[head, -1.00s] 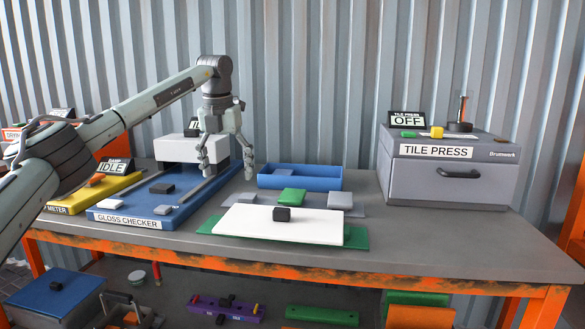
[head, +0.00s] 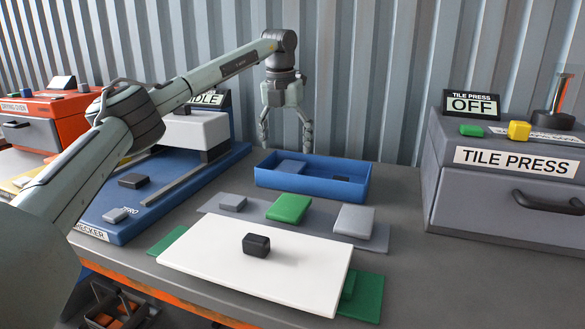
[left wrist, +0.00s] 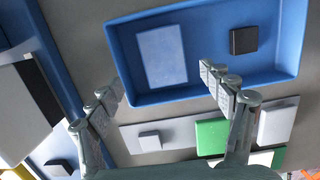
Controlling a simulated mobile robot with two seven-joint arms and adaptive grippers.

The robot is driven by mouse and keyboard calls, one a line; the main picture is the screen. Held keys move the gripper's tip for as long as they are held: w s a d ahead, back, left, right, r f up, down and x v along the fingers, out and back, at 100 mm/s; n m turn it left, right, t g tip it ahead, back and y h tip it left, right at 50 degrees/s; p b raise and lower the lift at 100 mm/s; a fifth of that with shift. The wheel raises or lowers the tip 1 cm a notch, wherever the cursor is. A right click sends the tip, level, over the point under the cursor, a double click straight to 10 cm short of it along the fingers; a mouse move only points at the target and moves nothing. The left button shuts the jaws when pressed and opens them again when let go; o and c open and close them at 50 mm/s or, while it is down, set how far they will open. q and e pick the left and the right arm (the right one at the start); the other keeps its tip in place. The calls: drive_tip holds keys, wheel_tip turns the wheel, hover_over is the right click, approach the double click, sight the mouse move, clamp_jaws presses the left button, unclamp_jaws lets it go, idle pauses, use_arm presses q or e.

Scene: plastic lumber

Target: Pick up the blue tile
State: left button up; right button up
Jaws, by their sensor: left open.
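A flat blue tile (head: 290,166) lies inside the shallow blue tray (head: 310,184), at its left end. In the left wrist view the tile (left wrist: 162,55) looks pale grey-blue and lies flat on the tray (left wrist: 203,84) floor. My left gripper (head: 286,143) is open and empty, pointing down above the back left of the tray. In the left wrist view its fingertips (left wrist: 157,82) are spread wide, with the tile beyond them. A small dark block (left wrist: 244,40) lies in the tray, right of the tile. My right gripper is not in view.
In front of the tray, a grey mat holds a green block (head: 289,208) and two grey blocks. A white board (head: 230,262) with a black knob is nearer. The gloss checker (head: 128,205) stands left, the tile press (head: 505,200) right. Corrugated wall rises behind.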

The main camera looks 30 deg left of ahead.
sight(290, 167)
use_arm(q)
drive_tip(key=f, duration=0.4)
drive_tip(key=shift+w+d, duration=0.25)
drive_tip(key=shift+w, duration=0.1)
drive_tip(key=shift+w+f, duration=0.15)
drive_tip(key=shift+f, duration=0.35)
drive_tip(key=c, duration=1.3)
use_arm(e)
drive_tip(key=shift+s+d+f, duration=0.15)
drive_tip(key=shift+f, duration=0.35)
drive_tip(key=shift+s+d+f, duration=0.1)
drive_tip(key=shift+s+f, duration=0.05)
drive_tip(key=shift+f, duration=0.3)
use_arm(q)
drive_tip(key=shift+o, duration=0.2)
drive_tip(key=shift+r, duration=0.15)
